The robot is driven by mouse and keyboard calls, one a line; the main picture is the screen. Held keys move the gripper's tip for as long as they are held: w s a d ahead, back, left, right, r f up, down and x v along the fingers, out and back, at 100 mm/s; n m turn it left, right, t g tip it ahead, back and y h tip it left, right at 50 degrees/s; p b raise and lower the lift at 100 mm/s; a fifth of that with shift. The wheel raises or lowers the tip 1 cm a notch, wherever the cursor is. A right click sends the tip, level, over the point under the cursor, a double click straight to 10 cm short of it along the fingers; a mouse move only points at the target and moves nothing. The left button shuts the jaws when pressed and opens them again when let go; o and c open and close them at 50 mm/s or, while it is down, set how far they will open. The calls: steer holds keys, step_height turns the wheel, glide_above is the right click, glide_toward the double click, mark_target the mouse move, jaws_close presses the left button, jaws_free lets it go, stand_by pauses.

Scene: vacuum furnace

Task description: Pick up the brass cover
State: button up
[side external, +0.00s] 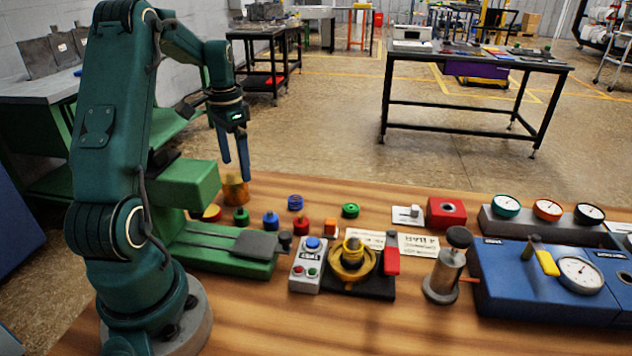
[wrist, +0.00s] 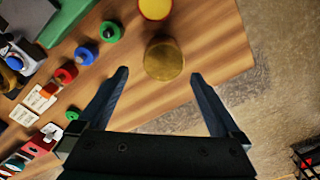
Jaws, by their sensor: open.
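The brass cover (side external: 235,190) is a golden cylinder standing upright near the far edge of the wooden table, beside the green machine. In the wrist view its round brown-gold top (wrist: 163,59) lies between and just beyond my fingertips. My gripper (side external: 235,171) points down over the cover with its two dark blue fingers apart. In the wrist view my gripper (wrist: 160,74) is open and empty, one finger toward each side of the cover. In the side view the fingertips are near the top of the cover; I cannot tell whether they touch it.
A red and yellow disc (wrist: 155,8) and a green knob (wrist: 110,31) stand close to the cover. The green machine (side external: 222,248) is in front of it. Blue and red knobs, a control box (side external: 307,265) and a blue gauge panel (side external: 525,285) lie to the right.

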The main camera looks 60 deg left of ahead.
mark_target(233, 177)
steer(key=shift+s+a+f, duration=0.25)
steer(key=shift+s+f, duration=0.2)
steer(key=shift+f, duration=2.4)
steer(key=c, duration=1.5)
steer(key=shift+c, duration=0.2)
steer(key=shift+r, duration=0.1)
